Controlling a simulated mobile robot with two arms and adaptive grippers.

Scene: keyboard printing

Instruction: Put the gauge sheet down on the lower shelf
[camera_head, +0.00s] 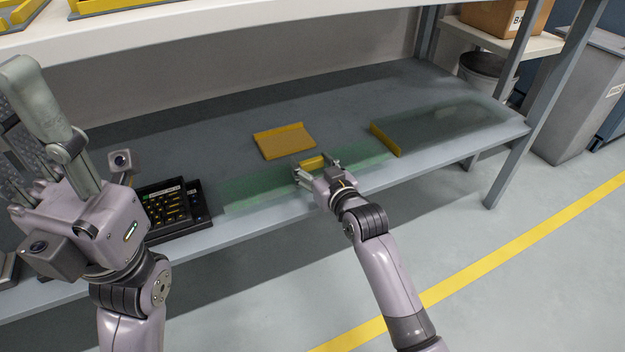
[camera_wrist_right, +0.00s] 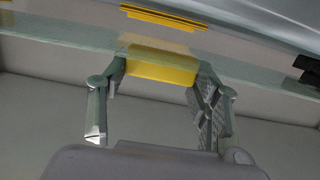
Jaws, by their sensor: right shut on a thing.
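The gauge sheet looks like a long, clear greenish sheet (camera_head: 255,190) with a yellow grip block (camera_head: 313,162) at its middle. It lies flat over the front of the grey lower shelf (camera_head: 225,130); I cannot tell whether it touches the shelf. My right gripper (camera_head: 315,168) is shut on the yellow block, which shows between its fingers in the right wrist view (camera_wrist_right: 160,66). The sheet also spans that view (camera_wrist_right: 60,32). My left gripper (camera_head: 50,130) is raised at the left, away from the sheet; whether its fingers are closed is unclear.
Another clear sheet with a yellow edge bar (camera_head: 385,139) lies to the right. A black keypad device (camera_head: 172,208) stands just left of the sheet. The upper shelf (camera_head: 200,22) overhangs the back.

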